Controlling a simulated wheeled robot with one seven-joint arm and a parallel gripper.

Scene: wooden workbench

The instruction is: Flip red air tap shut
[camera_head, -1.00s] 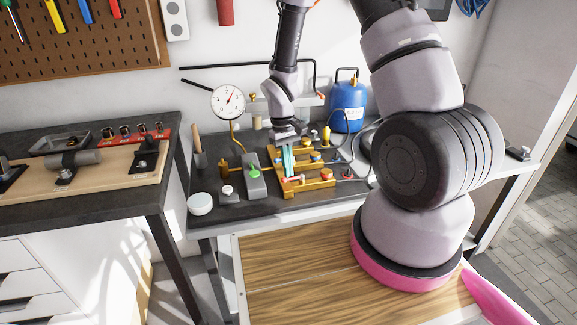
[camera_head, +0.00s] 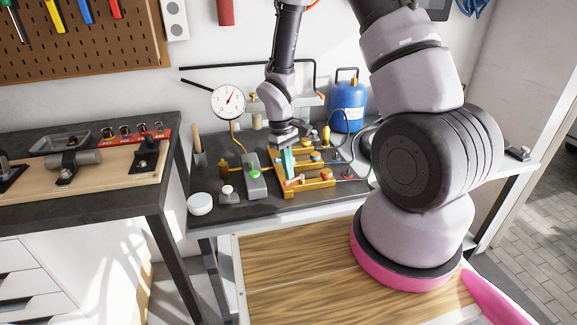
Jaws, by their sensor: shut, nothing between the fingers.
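A yellow valve block (camera_head: 312,184) with several bars and coloured knobs stands on the dark bench top. A small reddish lever (camera_head: 294,181) lies across the left part of its front bar, and a red knob (camera_head: 326,175) sits further right on the same bar. Which of the two is the red air tap is too small to tell for sure. My gripper (camera_head: 290,173) points down with its teal fingers shut and empty. Its tips are just above or at the reddish lever; I cannot tell whether they touch. The fingers hide part of the block's left side.
A grey box with a green button (camera_head: 254,172) stands just left of the block. A dial gauge (camera_head: 228,101) and a blue gas bottle (camera_head: 348,107) stand behind. A white bowl (camera_head: 200,204) is at the front left. A hose curves right of the block.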

